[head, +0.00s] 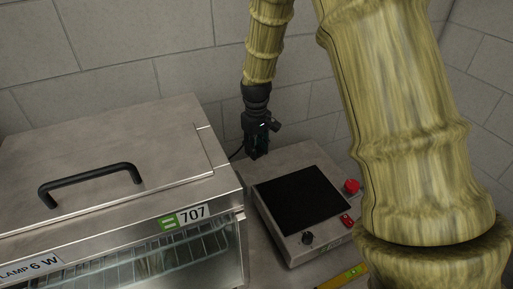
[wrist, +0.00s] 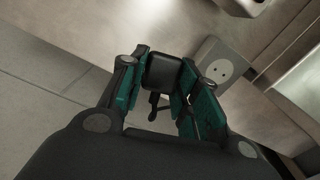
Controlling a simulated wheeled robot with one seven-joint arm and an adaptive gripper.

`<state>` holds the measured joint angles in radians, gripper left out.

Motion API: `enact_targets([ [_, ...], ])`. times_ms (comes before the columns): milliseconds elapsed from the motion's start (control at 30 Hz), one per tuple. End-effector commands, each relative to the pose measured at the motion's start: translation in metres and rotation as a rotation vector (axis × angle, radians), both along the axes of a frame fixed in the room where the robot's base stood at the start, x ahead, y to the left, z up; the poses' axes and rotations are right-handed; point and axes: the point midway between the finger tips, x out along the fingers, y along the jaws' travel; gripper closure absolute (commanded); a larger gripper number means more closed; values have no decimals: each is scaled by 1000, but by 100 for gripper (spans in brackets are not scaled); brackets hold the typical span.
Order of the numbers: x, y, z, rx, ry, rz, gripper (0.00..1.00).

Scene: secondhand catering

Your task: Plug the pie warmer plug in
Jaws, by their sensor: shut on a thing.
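My gripper (head: 257,148) points down behind the grey control box, close to the right rear corner of the pie warmer (head: 110,165). In the wrist view my gripper (wrist: 160,76) is shut on a dark, block-shaped plug (wrist: 163,70) between its green-padded fingers. A dark cord end hangs below the plug. A grey socket (wrist: 220,66) with small dark holes shows to the right of the fingers, apart from the plug. The plug's contact side is hidden. In the head view the fingers and plug are dark and hard to tell apart.
A yellow level-like strip (head: 343,277) lies in front. The warmer has a black lid handle (head: 90,180). A block wall stands close behind.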

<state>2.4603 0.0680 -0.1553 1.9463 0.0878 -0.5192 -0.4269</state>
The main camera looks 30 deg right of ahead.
Motion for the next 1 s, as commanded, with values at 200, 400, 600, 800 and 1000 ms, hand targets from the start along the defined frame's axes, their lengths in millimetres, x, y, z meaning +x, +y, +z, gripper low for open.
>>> enact_targets([
  [200, 0, 0, 1, -5, 26, 0, 93],
  [400, 1, 0, 2, -9, 47, 0, 93],
  [600, 0, 0, 1, -14, 72, 0, 93],
  [800, 0, 0, 2, -18, 95, 0, 93],
  [1000, 0, 0, 1, -23, 122, 1, 93],
])
